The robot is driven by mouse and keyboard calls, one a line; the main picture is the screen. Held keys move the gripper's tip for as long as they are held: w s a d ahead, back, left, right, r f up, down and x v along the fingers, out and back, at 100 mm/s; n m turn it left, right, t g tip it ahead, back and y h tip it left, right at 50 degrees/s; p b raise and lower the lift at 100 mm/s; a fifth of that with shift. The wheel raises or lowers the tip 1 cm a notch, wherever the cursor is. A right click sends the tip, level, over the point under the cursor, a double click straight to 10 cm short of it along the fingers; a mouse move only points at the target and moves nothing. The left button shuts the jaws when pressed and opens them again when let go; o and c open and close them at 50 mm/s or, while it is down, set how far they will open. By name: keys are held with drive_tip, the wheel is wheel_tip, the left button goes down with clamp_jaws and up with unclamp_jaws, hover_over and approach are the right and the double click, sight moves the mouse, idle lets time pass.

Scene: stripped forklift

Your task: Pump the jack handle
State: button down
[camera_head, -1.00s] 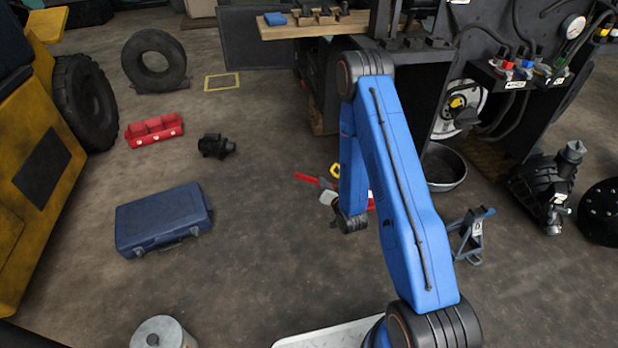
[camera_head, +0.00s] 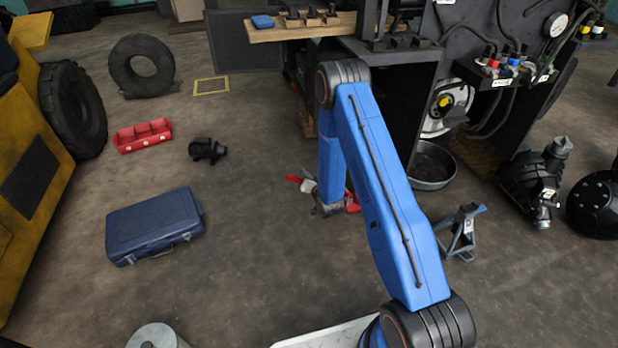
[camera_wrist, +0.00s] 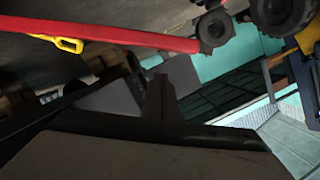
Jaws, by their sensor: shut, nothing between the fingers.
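The red jack (camera_head: 352,200) lies on the floor in the head view, mostly hidden behind my blue arm; a red end (camera_head: 293,179) shows left of the arm. In the wrist view a long red bar (camera_wrist: 120,38), which looks like the jack handle, crosses the top, with a yellow loop (camera_wrist: 68,44) beside it. My gripper (camera_wrist: 158,82) shows in the wrist view as a narrow dark shape, shut and empty, below the bar and apart from it in the picture.
A blue case (camera_head: 155,226), a red tray (camera_head: 143,136) and a small black part (camera_head: 207,150) lie on the floor at left. A jack stand (camera_head: 461,234) and a metal basin (camera_head: 433,167) stand right of my arm. Floor between case and arm is clear.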

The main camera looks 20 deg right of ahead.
drive_tip(key=shift+s+a+f, duration=0.1)
drive_tip(key=shift+a+f, duration=0.3)
drive_tip(key=shift+f, duration=0.25)
drive_tip(key=shift+a+f, duration=0.4)
drive_tip(key=shift+f, duration=0.25)
drive_tip(key=shift+a, duration=0.1)
